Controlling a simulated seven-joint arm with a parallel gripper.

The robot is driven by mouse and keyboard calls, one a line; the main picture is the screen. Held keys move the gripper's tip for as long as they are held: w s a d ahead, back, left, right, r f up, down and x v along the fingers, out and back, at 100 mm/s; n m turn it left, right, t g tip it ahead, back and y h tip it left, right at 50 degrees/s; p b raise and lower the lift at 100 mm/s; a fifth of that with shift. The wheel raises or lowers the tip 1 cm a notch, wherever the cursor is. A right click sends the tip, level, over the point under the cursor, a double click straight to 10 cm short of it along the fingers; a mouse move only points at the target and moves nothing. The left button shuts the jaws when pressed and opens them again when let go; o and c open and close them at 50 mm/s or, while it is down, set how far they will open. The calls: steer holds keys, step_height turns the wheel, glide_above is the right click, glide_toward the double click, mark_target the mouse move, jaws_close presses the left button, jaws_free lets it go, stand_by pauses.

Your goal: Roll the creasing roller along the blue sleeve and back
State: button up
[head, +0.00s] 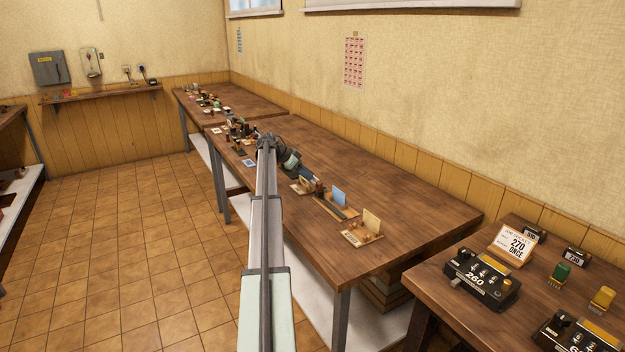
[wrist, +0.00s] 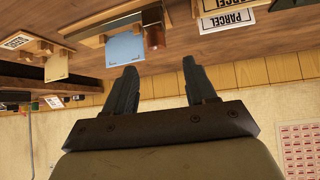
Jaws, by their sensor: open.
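In the wrist view, where the room appears upside down, the blue sleeve (wrist: 125,50) is at upper centre left. A reddish-brown cylinder (wrist: 153,38) is beside it; I cannot tell for sure whether this is the creasing roller. My gripper (head: 313,180) is over the bench, left of the blue sleeve in the head view. The gripper's two fingers (wrist: 158,70) are apart with nothing between them. The fingertips look small and partly hidden in the head view.
A cream sleeve (head: 372,220) stands on a similar stand nearer the bench's front end. Cards reading PARCEL (wrist: 224,18) lie beyond the cylinder. Several small items crowd the bench's far end. The bench's back right part (head: 410,205) is clear. A side table holds a device marked 260 (head: 481,277).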

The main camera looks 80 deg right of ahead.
mark_target(319, 182)
steer(key=shift+v, duration=2.4)
steer(key=s+a, duration=0.3)
steer(key=s, duration=0.2)
steer(key=s+d+f+n, duration=0.1)
steer(key=d+f, duration=0.1)
steer(key=f, duration=0.1)
steer(key=s+d+f+n+t+h, duration=0.1)
steer(key=d+f, duration=0.2)
steer(key=s+d+f+n+t+h, duration=0.1)
steer(key=d+f, duration=0.2)
steer(key=f, duration=0.1)
steer(key=shift+s+d, duration=0.25)
steer(key=shift+s, duration=0.05)
steer(key=shift+c, duration=0.3)
jaws_close()
